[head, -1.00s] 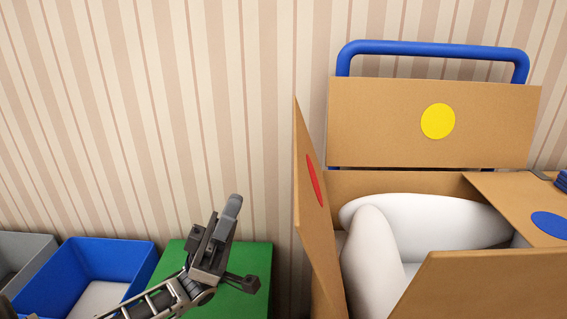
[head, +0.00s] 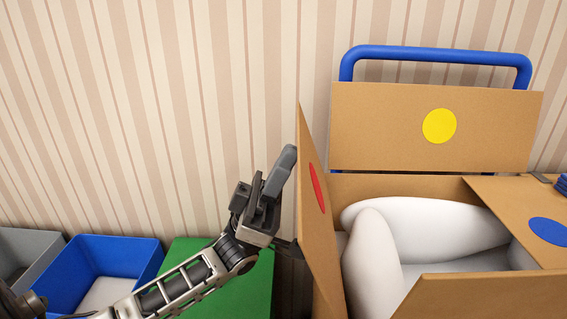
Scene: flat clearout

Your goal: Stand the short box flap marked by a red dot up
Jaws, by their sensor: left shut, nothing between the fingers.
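The short flap with the red dot (head: 317,188) stands close to upright on the left side of the cardboard box (head: 465,297). The dot faces the inside of the box. My left gripper (head: 284,165) is shut and empty, just left of the flap's outer face. Its fingers point up. Part of the gripper lies at or behind the flap's edge, and I cannot tell whether it touches. My right gripper is not in view.
A back flap with a yellow dot (head: 439,126) stands upright before a blue handle rail (head: 436,53). A right flap with a blue dot (head: 548,232) lies inward. White rounded items (head: 425,228) fill the box. A green surface (head: 205,257) and a blue bin (head: 108,252) are left.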

